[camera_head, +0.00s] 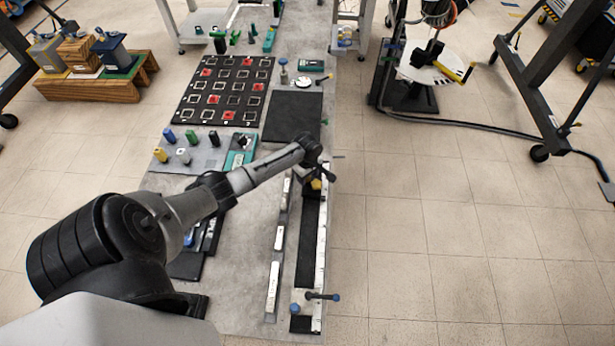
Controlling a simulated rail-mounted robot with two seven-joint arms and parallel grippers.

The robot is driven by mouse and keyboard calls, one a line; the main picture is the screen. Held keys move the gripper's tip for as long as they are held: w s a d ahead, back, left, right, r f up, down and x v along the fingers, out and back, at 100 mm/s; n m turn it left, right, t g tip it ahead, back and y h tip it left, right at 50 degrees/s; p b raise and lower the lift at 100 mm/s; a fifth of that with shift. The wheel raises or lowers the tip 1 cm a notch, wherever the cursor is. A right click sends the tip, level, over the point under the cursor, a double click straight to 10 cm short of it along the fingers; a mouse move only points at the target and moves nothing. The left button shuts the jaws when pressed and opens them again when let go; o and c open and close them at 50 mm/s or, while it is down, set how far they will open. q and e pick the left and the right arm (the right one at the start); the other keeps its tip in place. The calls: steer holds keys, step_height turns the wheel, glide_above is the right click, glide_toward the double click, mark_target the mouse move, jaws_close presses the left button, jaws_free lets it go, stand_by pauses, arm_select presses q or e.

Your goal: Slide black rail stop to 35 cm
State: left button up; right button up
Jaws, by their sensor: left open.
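A long rail track (308,245) runs along the right edge of the grey table, with a black channel and pale strips marked along it. My left gripper (318,179) is over the far end of the track, small and dark, and open. A small yellow part shows right at its fingertips. The black rail stop cannot be told apart surely from the gripper there, and I cannot tell whether they touch. My right gripper is not in view.
A black board with red and white squares (225,88) lies farther back, beside a plain black mat (293,117). Colored pegs (190,137) stand on a grey plate left of the arm.

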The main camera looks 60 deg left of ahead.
arm_select(q)
steer(key=shift+f, duration=0.4)
steer(key=shift+c, duration=0.4)
jaws_close()
